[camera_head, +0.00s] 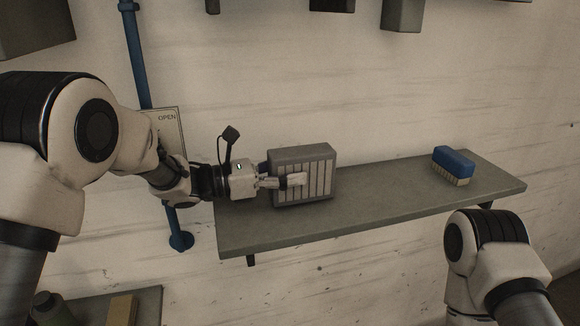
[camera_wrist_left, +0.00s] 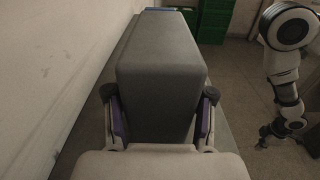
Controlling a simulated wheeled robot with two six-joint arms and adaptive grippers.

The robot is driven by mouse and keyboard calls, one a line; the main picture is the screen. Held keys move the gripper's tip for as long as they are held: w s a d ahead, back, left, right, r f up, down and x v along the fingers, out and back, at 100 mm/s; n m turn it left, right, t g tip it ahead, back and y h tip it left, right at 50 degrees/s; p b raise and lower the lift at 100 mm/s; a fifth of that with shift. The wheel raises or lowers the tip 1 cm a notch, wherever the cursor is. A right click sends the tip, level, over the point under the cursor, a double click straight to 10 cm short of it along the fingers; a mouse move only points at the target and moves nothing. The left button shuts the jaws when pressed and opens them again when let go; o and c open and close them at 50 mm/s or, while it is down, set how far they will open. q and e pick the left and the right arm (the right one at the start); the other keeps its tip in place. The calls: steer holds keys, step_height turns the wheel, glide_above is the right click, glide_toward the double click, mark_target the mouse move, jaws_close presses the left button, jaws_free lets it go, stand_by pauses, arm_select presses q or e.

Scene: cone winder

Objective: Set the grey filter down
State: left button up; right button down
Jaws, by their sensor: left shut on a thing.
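The grey filter (camera_head: 316,172) is a boxy block with a ribbed, pale front face, upright at the left part of the wall shelf (camera_head: 400,208). My left gripper (camera_head: 283,178) comes in from the left and is shut on it, one finger across the ribbed face and the other behind. In the left wrist view the filter (camera_wrist_left: 160,75) sits between the two finger pads. Its underside is at or very near the shelf top; I cannot tell whether they touch.
A blue and tan brush-like block (camera_head: 453,165) stands near the shelf's right end. The shelf between it and the filter is bare. A blue pipe (camera_head: 138,55) and an OPEN sign (camera_head: 168,119) are on the wall at left. Green crates (camera_wrist_left: 215,20) stand beyond the shelf.

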arm_select(q)
steer(key=shift+w+f, duration=0.15)
steer(key=shift+f, duration=0.3)
steer(key=shift+w+f, duration=0.2)
steer(key=shift+s+f+b, duration=0.1)
steer(key=shift+s+b, duration=0.15)
steer(key=shift+b, duration=0.25)
steer(key=o, duration=1.3)
steer(key=shift+w, duration=0.15)
steer(key=shift+r+p, duration=0.45)
steer(key=shift+p, duration=0.25)
steer(key=shift+s+a+f+b, duration=0.2)
steer(key=shift+a+f+b, duration=0.2)
steer(key=shift+a+b, duration=0.35)
steer(key=b+v, duration=0.2)
steer(key=v, duration=0.4)
steer(key=shift+s+a+r, duration=0.1)
